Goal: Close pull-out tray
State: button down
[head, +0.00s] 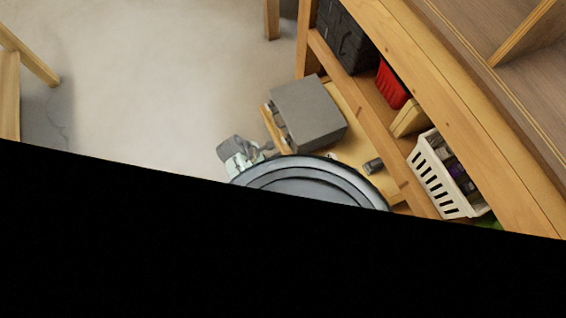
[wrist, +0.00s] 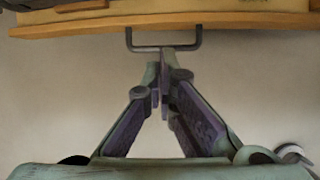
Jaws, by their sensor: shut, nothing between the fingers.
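The pull-out tray (head: 362,118) is a light wooden board sticking out from under the bench, with a grey box (head: 310,112) on its outer end. In the wrist view the tray's wooden front edge (wrist: 75,27) crosses the top, with a dark U-shaped handle (wrist: 194,46) on it. My gripper (wrist: 162,62) is shut and empty, its fingertips at the handle's crossbar; I cannot tell whether they touch it. In the head view my gripper (head: 264,152) is just outside the tray's front edge, partly hidden by my arm.
A black crate (head: 345,38), a red bin (head: 391,85) and a white slotted basket (head: 436,180) stand on the shelf under the wooden bench top (head: 440,75). Bare floor (head: 165,85) lies to the left. A black area hides the lower head view.

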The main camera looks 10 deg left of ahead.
jog(key=shift+g, duration=0.5)
jog(key=x, duration=0.3)
jog(key=s+d+x, duration=0.1)
jog(key=x, duration=0.6)
jog(key=shift+s+d+f, duration=0.2)
jog(key=shift+d+f, duration=0.05)
jog(key=shift+d, duration=0.25)
jog(key=shift+d, duration=0.1)
